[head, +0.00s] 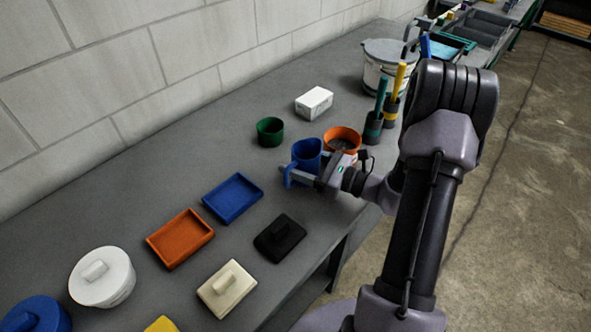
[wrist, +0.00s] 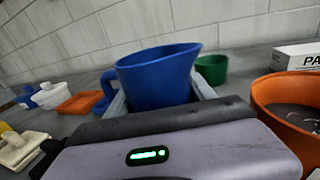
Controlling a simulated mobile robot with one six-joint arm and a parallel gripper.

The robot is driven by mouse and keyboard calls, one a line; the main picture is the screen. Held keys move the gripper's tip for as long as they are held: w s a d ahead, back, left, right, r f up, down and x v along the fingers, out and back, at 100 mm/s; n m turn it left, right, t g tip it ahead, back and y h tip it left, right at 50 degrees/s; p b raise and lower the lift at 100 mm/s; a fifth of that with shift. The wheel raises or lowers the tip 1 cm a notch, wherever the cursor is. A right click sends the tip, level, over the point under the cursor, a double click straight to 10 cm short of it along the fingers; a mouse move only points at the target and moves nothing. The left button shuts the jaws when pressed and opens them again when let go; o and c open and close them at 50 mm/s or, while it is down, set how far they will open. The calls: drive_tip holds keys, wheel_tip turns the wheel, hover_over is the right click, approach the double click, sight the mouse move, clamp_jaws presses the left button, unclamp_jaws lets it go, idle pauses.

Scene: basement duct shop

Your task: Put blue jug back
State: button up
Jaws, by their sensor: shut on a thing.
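The blue jug (head: 306,153) is held in my gripper (head: 303,176) near the front edge of the grey bench. In the wrist view the jug (wrist: 158,78) stands upright between the two fingers, its handle to the left and its spout to the right. My gripper (wrist: 160,98) is shut on it. The jug's base is hidden behind the gripper body, so I cannot tell whether it touches the bench. A blue tray (head: 233,198) lies empty on the bench to the left of the jug.
An orange bowl (head: 342,139) with dark contents is close on the right. A green cup (head: 270,131) and a white box (head: 314,102) stand behind. An orange tray (head: 181,238), a black lidded item (head: 280,238) and a cream one (head: 227,289) lie nearer. Bench between is clear.

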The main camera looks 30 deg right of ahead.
drive_tip(key=shift+w, duration=0.35)
drive_tip(key=shift+w+f+b, duration=0.15)
drive_tip(key=shift+f+b, duration=0.95)
drive_tip(key=shift+f, duration=0.7)
drive_tip(key=shift+f, duration=0.2)
drive_tip(key=o, duration=1.5)
drive_tip(key=shift+r, duration=0.2)
drive_tip(key=p+v, duration=0.3)
drive_tip(key=v, duration=0.9)
drive_tip(key=shift+a+r+p, duration=0.1)
drive_tip(key=shift+p, duration=0.2)
